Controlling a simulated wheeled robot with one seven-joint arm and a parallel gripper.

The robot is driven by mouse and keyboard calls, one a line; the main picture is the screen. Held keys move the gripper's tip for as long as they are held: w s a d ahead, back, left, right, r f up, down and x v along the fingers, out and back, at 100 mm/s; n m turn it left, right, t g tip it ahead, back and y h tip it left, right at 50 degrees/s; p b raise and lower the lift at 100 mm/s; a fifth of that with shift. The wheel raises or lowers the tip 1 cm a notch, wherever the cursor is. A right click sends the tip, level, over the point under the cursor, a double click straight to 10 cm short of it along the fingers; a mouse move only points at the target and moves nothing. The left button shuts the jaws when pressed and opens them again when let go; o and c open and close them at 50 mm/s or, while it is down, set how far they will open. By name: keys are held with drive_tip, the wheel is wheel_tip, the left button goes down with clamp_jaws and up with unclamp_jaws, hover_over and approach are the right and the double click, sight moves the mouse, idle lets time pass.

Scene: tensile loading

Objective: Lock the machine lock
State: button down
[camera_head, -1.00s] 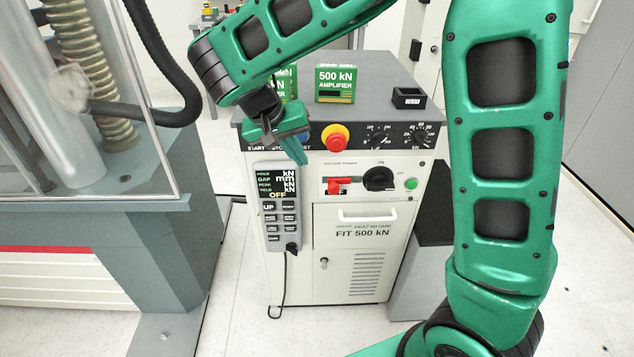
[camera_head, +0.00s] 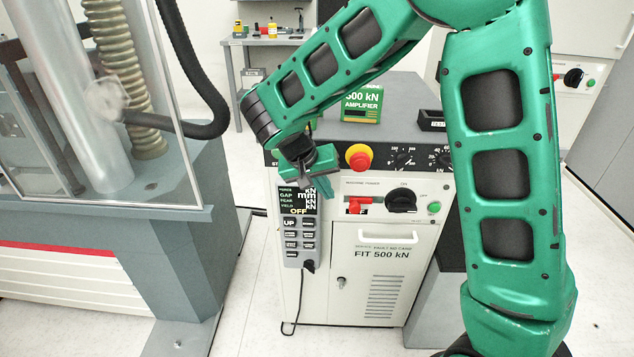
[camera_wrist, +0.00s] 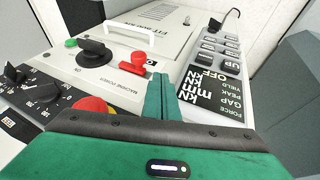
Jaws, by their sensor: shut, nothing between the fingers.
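The machine power panel on the white cabinet (camera_head: 365,300) carries a red lever-like lock (camera_head: 357,204). The lock also shows in the wrist view (camera_wrist: 134,62), left of the fingertips. To its right in the head view is a black rotary knob (camera_head: 401,199); the knob shows further left in the wrist view (camera_wrist: 94,53). My gripper (camera_head: 329,187) is shut and empty. Its green fingers (camera_wrist: 160,90) are in front of the cabinet, up and left of the red lock in the head view, and appear apart from it.
A grey control pendant (camera_head: 299,225) hangs left of the lock, close to my gripper. A red and yellow emergency button (camera_head: 358,156) sticks out above the lock. A green button (camera_head: 434,208) is at the right. The glass-walled testing machine (camera_head: 110,240) stands at the left.

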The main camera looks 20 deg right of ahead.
sight(343, 200)
drive_tip(key=d+f, duration=0.4)
drive_tip(key=shift+s+d, duration=0.1)
drive_tip(key=shift+d, duration=0.2)
idle(0.3)
